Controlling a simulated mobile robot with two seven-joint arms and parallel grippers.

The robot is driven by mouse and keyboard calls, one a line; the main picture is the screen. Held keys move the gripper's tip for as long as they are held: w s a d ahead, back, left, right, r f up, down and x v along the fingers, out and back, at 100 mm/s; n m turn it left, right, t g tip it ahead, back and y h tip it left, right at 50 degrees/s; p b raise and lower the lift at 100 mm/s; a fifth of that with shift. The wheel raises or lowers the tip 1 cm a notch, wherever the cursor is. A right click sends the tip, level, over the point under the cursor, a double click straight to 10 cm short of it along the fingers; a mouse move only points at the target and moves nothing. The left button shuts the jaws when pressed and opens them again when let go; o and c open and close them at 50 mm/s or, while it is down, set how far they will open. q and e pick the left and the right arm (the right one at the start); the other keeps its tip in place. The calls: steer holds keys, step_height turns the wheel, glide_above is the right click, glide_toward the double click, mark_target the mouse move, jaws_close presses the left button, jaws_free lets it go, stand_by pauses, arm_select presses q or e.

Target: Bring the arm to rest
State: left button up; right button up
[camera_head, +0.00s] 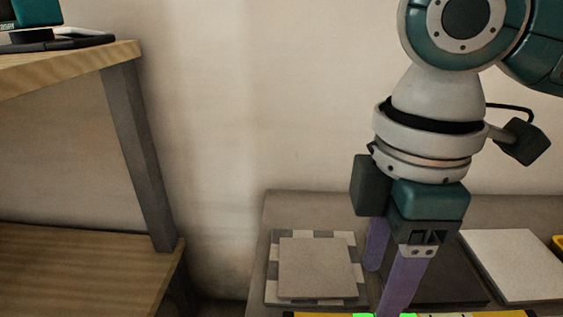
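My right arm comes in from the upper right, and its gripper (383,291) points down with two purple fingers. The fingers stand apart with nothing visible between them. The nearer fingertip reaches the bottom edge of the picture and overlaps a yellow and black bar with bright green parts (365,315); I cannot tell whether they touch. Only a thin strip of this bar shows. A beige tile (317,268) lies on a grey and white checkered base (345,240) to the left of the gripper. My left gripper is out of view.
A grey table (300,203) stands against the wall. It carries a dark slab (450,275) behind the gripper and a white tile (515,262) at right, with a yellow object (558,245) at the edge. A wooden shelf (75,70) with dark items stands at left.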

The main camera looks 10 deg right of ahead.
steer(key=s+a+r+m+t+y+p, duration=0.1)
steer(key=s+a+r+m+y+p, duration=0.2)
steer(key=r+p, duration=0.95)
steer(key=s+a+r+m+t+y+p, duration=0.1)
steer(key=s+a+r+p, duration=0.3)
steer(key=r+p, duration=0.9)
steer(key=s+d+r+m+t+h+p, duration=0.1)
steer(key=s+d+r+m+p, duration=0.2)
steer(key=r+p, duration=0.5)
steer(key=s+d+r+m+h+p, duration=0.25)
steer(key=d+r+p, duration=0.35)
steer(key=p, duration=0.4)
steer(key=s+d+r+m+t+p, duration=0.1)
steer(key=d+r+m+p, duration=0.25)
steer(key=r+p, duration=0.5)
step_height(320, 180, up, 34)
steer(key=p, duration=3.4)
steer(key=shift+a+f+p, duration=0.15)
steer(key=shift+a+p, duration=0.2)
steer(key=shift+a, duration=0.1)
steer(key=shift+s, duration=0.1)
